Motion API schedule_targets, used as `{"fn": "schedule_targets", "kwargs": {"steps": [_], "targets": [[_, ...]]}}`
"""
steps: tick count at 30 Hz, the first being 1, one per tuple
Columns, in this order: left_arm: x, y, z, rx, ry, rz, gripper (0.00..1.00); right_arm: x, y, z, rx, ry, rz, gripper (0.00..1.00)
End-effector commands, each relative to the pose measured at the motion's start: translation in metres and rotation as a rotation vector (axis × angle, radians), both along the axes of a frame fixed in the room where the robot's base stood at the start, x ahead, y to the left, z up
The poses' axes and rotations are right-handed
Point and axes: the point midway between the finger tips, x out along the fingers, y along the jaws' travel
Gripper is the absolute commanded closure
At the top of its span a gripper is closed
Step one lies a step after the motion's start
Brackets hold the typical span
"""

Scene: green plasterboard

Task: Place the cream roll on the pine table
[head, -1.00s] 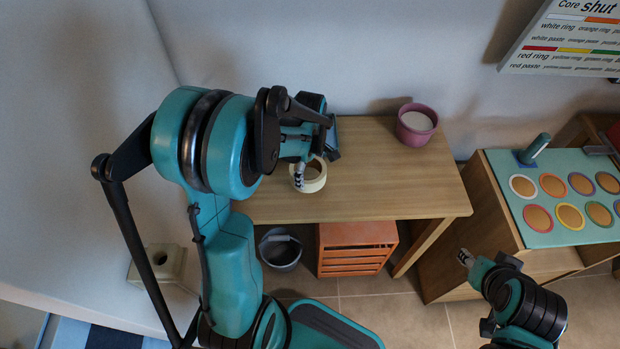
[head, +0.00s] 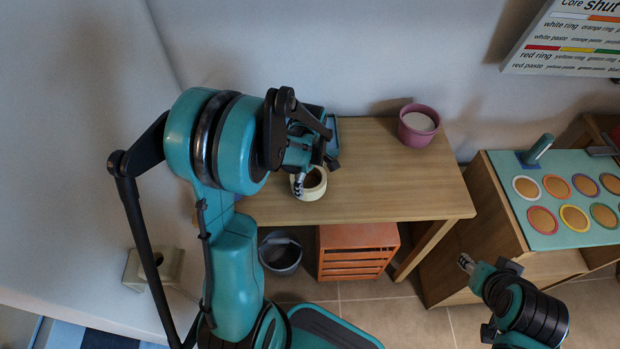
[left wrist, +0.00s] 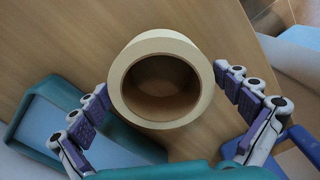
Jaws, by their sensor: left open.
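The cream roll (head: 317,190) lies flat on the pine table (head: 385,185), near its front edge. In the left wrist view the cream roll (left wrist: 206,82) is a thick pale ring with a dark hole. My left gripper (head: 314,180) is over the roll and partly hides it in the head view. In the left wrist view my left gripper (left wrist: 161,84) is open, with one finger on each side of the roll. The roll is not clamped. My right gripper (head: 466,262) is low at the right, apart from the table; its opening is too small to judge.
A purple pot (head: 418,125) stands at the table's back right. An orange crate (head: 358,252) and a grey bucket (head: 281,252) are under the table. A cabinet with a green panel (head: 540,226) of ringed discs stands at the right. The table's right half is mostly clear.

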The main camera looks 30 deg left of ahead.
Motion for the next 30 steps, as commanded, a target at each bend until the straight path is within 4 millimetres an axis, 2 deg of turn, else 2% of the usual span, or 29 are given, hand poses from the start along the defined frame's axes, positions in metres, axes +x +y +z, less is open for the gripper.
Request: {"fn": "schedule_targets", "kwargs": {"steps": [5,18,24,28,30], "targets": [[0.0,0.0,0.011,0.0,0.0,0.0,0.0,0.0,0.0,0.007,0.0,0.0,0.0,0.6],[-0.001,0.0,0.103,0.0,0.0,0.0,0.0,0.0,0.0,0.04,0.0,0.0,0.0,0.6],[-0.001,-0.001,0.122,0.0,-0.002,-0.005,0.0,0.0,0.0,0.045,0.0,0.0,0.0,0.6],[-0.008,-0.009,0.135,0.01,-0.039,-0.103,0.0,0.0,0.0,0.045,0.0,0.0,0.0,0.6],[-0.016,-0.019,0.147,0.026,-0.082,-0.224,0.0,0.0,0.0,0.045,0.0,0.0,0.0,0.6]]}}
